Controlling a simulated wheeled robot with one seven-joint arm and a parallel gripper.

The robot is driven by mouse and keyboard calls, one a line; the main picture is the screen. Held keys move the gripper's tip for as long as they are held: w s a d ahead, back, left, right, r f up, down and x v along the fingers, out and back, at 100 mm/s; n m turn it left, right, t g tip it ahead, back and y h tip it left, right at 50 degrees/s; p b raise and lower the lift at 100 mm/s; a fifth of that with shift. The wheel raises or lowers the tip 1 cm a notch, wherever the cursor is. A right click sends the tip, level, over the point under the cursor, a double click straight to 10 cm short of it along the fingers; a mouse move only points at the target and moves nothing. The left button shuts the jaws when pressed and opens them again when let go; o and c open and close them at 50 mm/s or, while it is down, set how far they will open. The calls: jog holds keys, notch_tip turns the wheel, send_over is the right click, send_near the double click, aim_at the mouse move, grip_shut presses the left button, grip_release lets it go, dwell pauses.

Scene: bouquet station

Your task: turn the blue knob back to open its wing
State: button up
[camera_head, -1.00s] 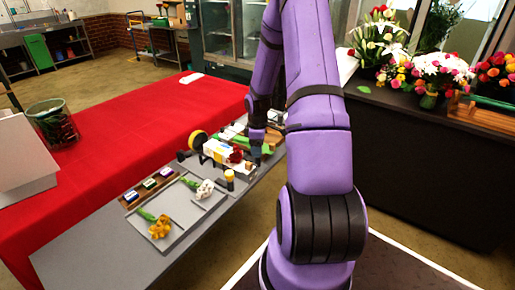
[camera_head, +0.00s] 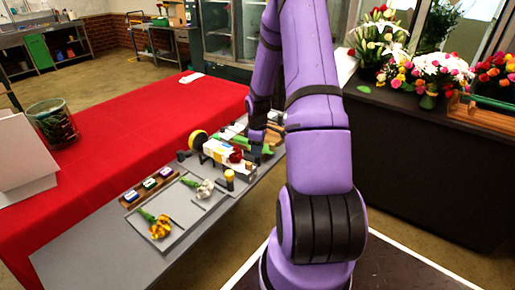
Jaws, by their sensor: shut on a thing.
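My gripper (camera_head: 256,152) is small and dark in the head view, at the right end of the white fixture (camera_head: 217,150) on the grey bench. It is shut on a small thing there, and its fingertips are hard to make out. The blue knob cannot be picked out; it seems hidden at my gripper. Which way the wing lies cannot be told at this size. A dark red flower head (camera_head: 236,156) lies at the fixture, left of my gripper.
An orange-topped post (camera_head: 229,178) stands close before the fixture. Red cloth (camera_head: 110,160) spreads behind.

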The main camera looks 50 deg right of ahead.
jog(key=m, duration=0.8)
jog(key=shift+d+m, duration=0.1)
jog(key=shift+m, duration=0.2)
jog(key=m, duration=0.4)
jog(key=shift+m, duration=0.3)
jog(key=shift+m+t, duration=0.3)
jog(key=shift+m, duration=1.9)
jog(key=o, duration=0.9)
jog(key=shift+s, duration=0.1)
jog(key=shift+r, duration=0.15)
